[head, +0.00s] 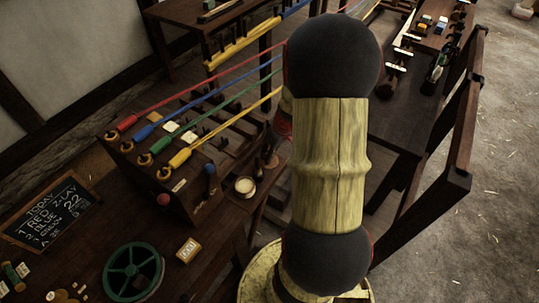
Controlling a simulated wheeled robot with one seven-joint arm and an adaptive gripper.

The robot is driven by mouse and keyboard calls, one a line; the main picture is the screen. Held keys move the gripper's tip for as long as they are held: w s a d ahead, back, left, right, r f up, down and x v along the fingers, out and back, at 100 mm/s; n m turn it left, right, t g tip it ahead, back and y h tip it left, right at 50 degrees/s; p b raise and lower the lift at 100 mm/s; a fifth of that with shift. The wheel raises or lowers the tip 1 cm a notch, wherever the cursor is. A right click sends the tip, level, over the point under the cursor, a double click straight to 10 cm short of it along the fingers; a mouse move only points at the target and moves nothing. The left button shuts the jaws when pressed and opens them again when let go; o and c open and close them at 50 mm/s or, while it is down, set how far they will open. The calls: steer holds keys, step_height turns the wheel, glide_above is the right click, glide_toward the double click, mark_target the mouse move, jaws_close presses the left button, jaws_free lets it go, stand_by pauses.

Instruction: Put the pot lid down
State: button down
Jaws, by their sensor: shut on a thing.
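My own arm, pale wood with dark round joints, fills the middle of the head view and hides what lies behind it. My gripper does not show, and I cannot see what it holds. I cannot make out a pot lid anywhere. A small round pot (245,185) with pale contents stands open at the right edge of the left-hand bench (215,245), just left of my arm.
A wooden rack (180,195) carries red, blue, green and yellow ropes running up and right. A chalkboard (45,212), a green wheel (133,272) and a small numbered block (188,250) are on the bench. A dark wooden frame (455,130) stands right; floor beyond is open.

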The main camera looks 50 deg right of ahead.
mark_target(277, 164)
steer(key=shift+f, duration=0.2)
steer(key=c, duration=1.8)
jaws_free()
steer(key=shift+r, duration=0.1)
steer(key=shift+o, duration=0.4)
steer(key=shift+r, duration=0.1)
steer(key=a+p+v, duration=0.1)
steer(key=p+v, duration=0.3)
steer(key=v, duration=0.8)
steer(key=w+a+r+n, duration=0.1)
steer(key=w+a+r, duration=0.3)
steer(key=a+r, duration=0.8)
steer(key=s+a+r+t, duration=0.1)
steer(key=s+a+r, duration=0.2)
steer(key=a, duration=0.6)
steer(key=s+a+r+t, duration=0.1)
steer(key=s+a+r, duration=0.2)
steer(key=a, duration=0.6)
steer(key=shift+s+a+r+n+h, duration=0.2)
steer(key=shift+s+a+n+h, duration=0.15)
steer(key=shift+s, duration=0.6)
